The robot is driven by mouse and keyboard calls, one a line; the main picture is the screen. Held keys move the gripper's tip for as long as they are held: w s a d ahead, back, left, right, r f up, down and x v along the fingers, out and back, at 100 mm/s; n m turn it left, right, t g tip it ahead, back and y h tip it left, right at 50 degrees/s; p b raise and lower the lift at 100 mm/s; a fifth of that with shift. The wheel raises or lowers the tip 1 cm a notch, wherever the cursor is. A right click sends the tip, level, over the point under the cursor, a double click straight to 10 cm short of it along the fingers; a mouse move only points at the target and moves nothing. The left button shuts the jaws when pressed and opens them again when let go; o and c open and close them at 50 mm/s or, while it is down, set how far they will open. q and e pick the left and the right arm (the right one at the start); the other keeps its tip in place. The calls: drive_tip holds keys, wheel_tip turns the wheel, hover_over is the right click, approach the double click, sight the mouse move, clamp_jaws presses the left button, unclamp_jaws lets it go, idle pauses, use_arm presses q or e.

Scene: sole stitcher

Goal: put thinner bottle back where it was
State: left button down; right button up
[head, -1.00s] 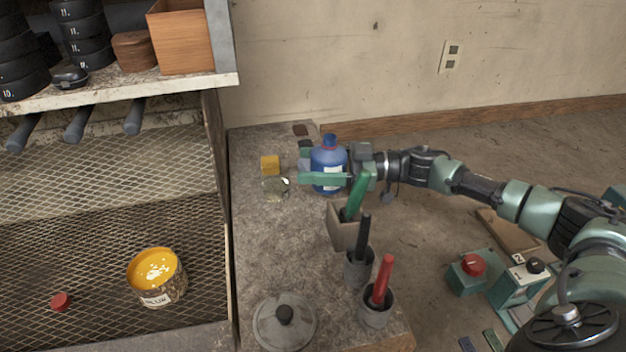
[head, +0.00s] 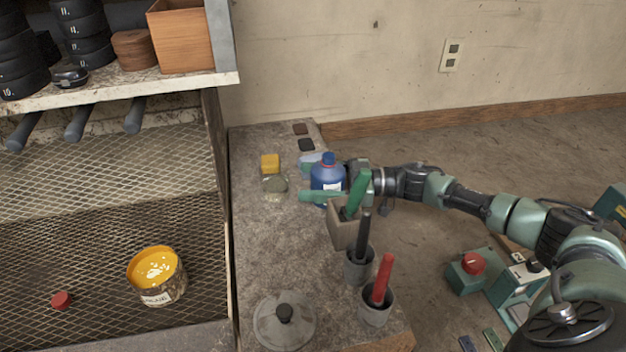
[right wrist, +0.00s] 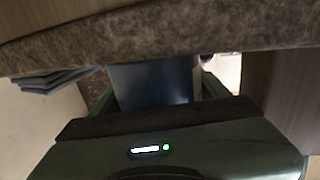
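The thinner bottle is most likely the blue bottle (head: 327,176) with a blue cap and a pale label, upright at the right side of the bench. I cannot tell whether the bottle's base touches the bench (head: 265,240). My left gripper is not in view.
A box with a green handle (head: 356,195), a cup with a black handle (head: 363,230) and a cup with a red handle (head: 382,278) stand in front. A yellow block (head: 270,163) lies left of the bottle. A grey lid (head: 285,320) lies nearest. The bench's middle is clear.

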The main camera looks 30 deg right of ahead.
drive_tip(key=shift+r, duration=0.1)
drive_tip(key=b+v, duration=0.2)
drive_tip(key=v, duration=1)
drive_tip(key=shift+r+b, duration=0.15)
drive_tip(key=shift+b, duration=0.25)
